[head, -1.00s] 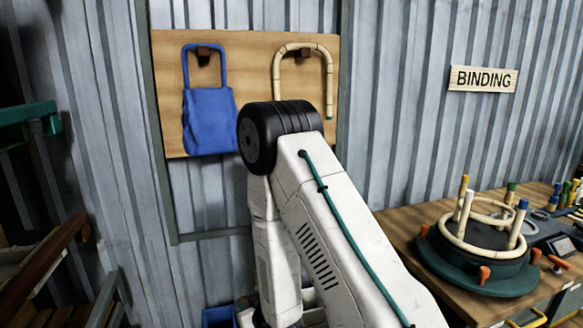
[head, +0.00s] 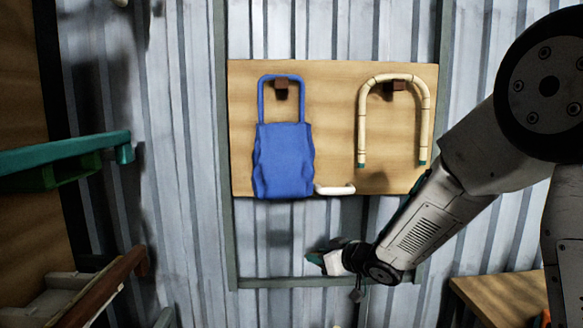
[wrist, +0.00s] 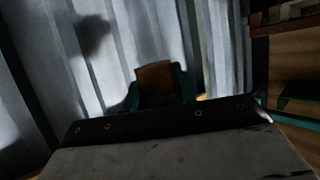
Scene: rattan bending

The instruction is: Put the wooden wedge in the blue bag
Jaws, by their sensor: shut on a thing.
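The blue bag (head: 284,160) hangs by its loop handle from a dark peg on a wooden board, left of centre in the head view. Its mouth cannot be seen into from here. My gripper (head: 322,258) is below and a little right of the bag, apart from it, in front of the metal wall. In the wrist view my gripper (wrist: 160,90) has its teal jaws shut around a brown wooden piece, the wooden wedge (wrist: 154,76). In the head view the wedge is too small and dark to make out.
A bent rattan piece (head: 424,110) hangs on the board (head: 338,100) right of the bag. A white bar (head: 335,189) sticks out at the board's lower edge. A teal rack (head: 65,160) stands at left and a wooden table (head: 500,297) at lower right.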

